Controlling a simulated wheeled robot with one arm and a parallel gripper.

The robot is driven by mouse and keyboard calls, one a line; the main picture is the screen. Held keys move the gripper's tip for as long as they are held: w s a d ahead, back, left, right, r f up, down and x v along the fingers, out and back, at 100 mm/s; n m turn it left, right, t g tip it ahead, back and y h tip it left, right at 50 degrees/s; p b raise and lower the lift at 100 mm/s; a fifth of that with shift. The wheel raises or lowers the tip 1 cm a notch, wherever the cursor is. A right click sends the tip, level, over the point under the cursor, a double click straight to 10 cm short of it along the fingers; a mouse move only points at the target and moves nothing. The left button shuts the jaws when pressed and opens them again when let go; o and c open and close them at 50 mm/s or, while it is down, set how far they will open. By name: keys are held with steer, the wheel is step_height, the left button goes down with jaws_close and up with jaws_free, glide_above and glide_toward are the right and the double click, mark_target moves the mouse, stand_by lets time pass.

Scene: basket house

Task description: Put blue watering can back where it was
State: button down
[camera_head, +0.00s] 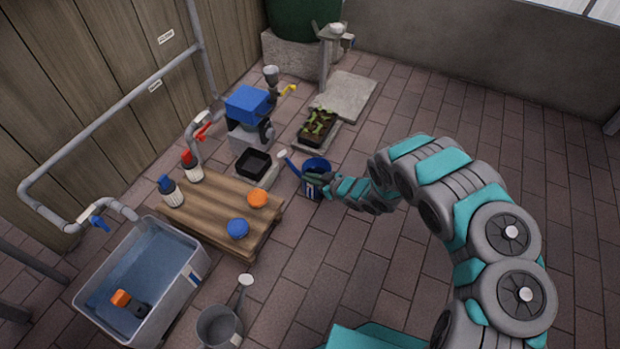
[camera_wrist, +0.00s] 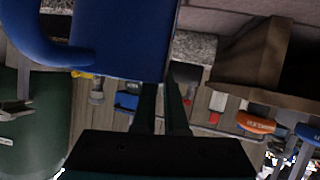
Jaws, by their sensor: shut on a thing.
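The blue watering can (camera_head: 317,165) is near the middle of the head view, just right of the small black tray, with its spout and pale blue rose pointing up and left. My gripper (camera_head: 314,183) reaches in from the right and is shut on the can. I cannot tell whether the can touches the paving. In the wrist view the can (camera_wrist: 120,38) fills the upper left, with its curved handle at the left edge. My gripper's dark fingers (camera_wrist: 163,105) meet its lower edge there.
A water trough (camera_head: 150,275) and a grey watering can (camera_head: 219,325) are in front. A seedling tray (camera_head: 317,127) and blue-topped machine (camera_head: 249,112) are behind. Paving on the right is clear.

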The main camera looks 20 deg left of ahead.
steer(key=c, duration=1)
jaws_free()
steer(key=shift+o, duration=0.2)
steer(key=shift+r, duration=0.1)
steer(key=p+v, duration=0.1)
steer(key=v, duration=1.1)
